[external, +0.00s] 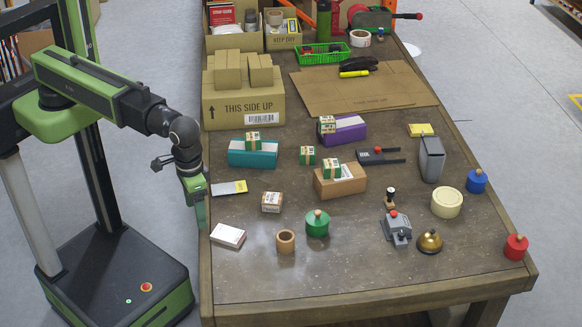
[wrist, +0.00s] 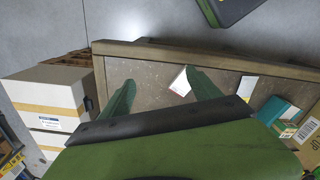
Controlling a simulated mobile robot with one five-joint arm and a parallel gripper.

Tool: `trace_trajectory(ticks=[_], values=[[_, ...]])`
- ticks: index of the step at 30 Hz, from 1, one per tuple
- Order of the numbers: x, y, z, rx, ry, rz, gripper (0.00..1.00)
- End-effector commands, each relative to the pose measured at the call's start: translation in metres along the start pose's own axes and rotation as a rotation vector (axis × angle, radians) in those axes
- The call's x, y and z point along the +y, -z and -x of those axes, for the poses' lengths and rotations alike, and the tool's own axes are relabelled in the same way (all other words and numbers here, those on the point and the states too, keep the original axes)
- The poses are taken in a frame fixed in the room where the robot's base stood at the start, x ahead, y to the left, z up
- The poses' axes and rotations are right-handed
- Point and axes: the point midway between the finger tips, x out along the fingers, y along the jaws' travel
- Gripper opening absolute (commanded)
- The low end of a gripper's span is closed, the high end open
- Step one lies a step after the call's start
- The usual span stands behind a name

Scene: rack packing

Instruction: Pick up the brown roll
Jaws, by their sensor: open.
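The brown roll (external: 285,241) stands upright on the table near its front edge, just left of the green round container with a knob (external: 317,224). My gripper (external: 197,210) points down at the table's left edge, well to the left of the roll and apart from it. In the wrist view the two green fingers of my gripper (wrist: 160,82) are spread open with nothing between them. I cannot make out the roll in the wrist view.
A white box (external: 228,236) and a small carton (external: 271,202) lie between my gripper and the roll. A yellow-and-grey packet (external: 229,188) lies close to my gripper. A grey device (external: 397,229) and a brass bell (external: 429,242) stand to the right. The front left corner is clear.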

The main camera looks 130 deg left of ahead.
Motion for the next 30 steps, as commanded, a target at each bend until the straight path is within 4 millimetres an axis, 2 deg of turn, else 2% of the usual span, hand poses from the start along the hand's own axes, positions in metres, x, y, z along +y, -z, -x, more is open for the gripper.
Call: trace_trajectory(ticks=[1, 3, 6, 10, 12, 13, 16, 22, 26, 30], values=[[0.026, 0.025, 0.002, 0.0, 0.0, 0.173, 0.72], [0.05, 0.062, 0.003, 0.0, 0.0, 0.448, 0.72], [0.073, 0.117, 0.006, 0.0, 0.0, 0.759, 0.72], [0.082, 0.18, 0.009, 0.0, 0.0, 0.926, 0.72], [0.076, 0.209, 0.01, 0.0, 0.0, 0.958, 0.72], [0.069, 0.217, 0.011, 0.0, 0.0, 0.972, 0.72], [0.055, 0.226, 0.011, 0.0, 0.0, 0.991, 0.72], [0.054, 0.226, 0.003, 0.0, 0.0, 0.991, 0.72], [0.054, 0.226, -0.019, 0.0, 0.0, 0.99, 0.72], [0.054, 0.226, -0.05, 0.0, 0.0, 0.99, 0.72]])
